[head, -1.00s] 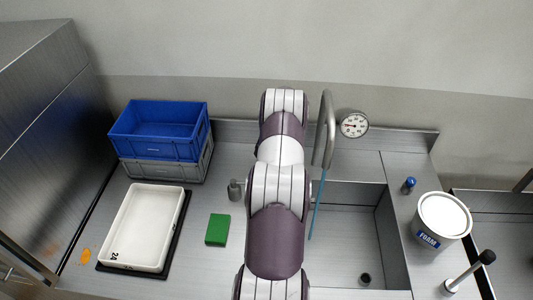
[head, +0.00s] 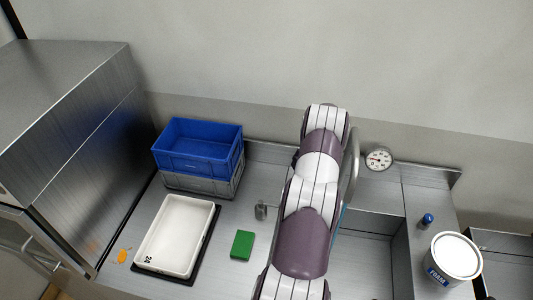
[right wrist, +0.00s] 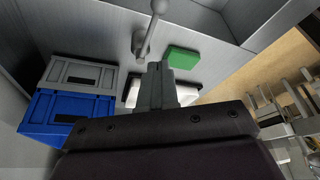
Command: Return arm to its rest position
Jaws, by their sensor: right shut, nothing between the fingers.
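My own arm rises through the middle of the head view, over the counter between the green block and the sink. Its gripper does not show there. In the right wrist view my right gripper (right wrist: 157,72) is shut and empty, with its fingers held together. Beyond the fingers, the white tray (right wrist: 131,92) is partly hidden behind them and the green block (right wrist: 184,57) lies just to their right. My left gripper is in no view.
A blue crate (head: 200,148) sits on a grey crate (head: 205,184) at the back left. The white tray (head: 207,211) and green block (head: 242,245) lie in front. A sink (head: 365,255), gauge (head: 379,158), blue-capped bottle (head: 427,221) and foam tub (head: 455,256) are right. A steel hood (head: 75,130) stands left.

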